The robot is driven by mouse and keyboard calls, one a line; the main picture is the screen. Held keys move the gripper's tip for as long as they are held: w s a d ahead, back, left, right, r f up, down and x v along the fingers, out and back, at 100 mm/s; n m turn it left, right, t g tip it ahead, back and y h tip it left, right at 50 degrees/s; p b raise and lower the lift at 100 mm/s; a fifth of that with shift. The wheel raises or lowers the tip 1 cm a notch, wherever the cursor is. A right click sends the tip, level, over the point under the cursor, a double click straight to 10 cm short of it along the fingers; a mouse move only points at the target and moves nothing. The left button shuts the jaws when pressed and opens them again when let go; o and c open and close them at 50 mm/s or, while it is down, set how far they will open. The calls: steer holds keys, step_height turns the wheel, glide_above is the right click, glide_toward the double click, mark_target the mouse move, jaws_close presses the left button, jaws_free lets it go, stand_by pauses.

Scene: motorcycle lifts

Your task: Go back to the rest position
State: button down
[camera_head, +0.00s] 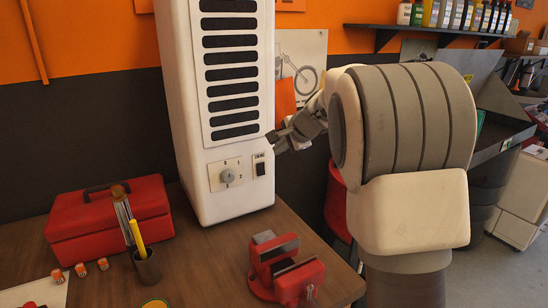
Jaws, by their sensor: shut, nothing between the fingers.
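My gripper (280,139) is in the middle of the head view, at the end of my arm, which reaches in from the right. It looks dark grey and small here, and its fingers are close together with nothing seen between them. Its tip is at the right edge of the tall white cabinet (172,110), just above the height of the cabinet's knob and switch. I cannot tell whether it touches the cabinet. The large grey and white links of my arm hide much of what lies behind them.
The wooden table (206,262) carries a red toolbox (110,222), a dark pen cup (146,267) and a red vise (284,270). A red stool (337,205) stands behind the table's right edge. A wall shelf (440,31) with bottles hangs at the upper right. Some floor is clear at the far right.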

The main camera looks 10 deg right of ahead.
steer(key=shift+v, duration=0.75)
steer(key=shift+w+r, duration=0.1)
steer(key=s+a+r+n+g, duration=0.15)
steer(key=s+n, duration=0.25)
steer(key=s, duration=0.7)
steer(key=s+a+r+n+g, duration=0.15)
steer(key=s+n, duration=0.25)
steer(key=s, duration=0.7)
steer(key=s+f+n+h, duration=0.1)
steer(key=s+f+n, duration=0.2)
steer(key=s, duration=0.6)
steer(key=s+f+n+h, duration=0.2)
steer(key=s+f+n, duration=0.1)
steer(key=s, duration=0.6)
steer(key=shift+d+f+g, duration=0.3)
steer(key=shift+f, duration=0.4)
steer(key=shift+a+n, duration=0.15)
steer(key=shift+n, duration=0.15)
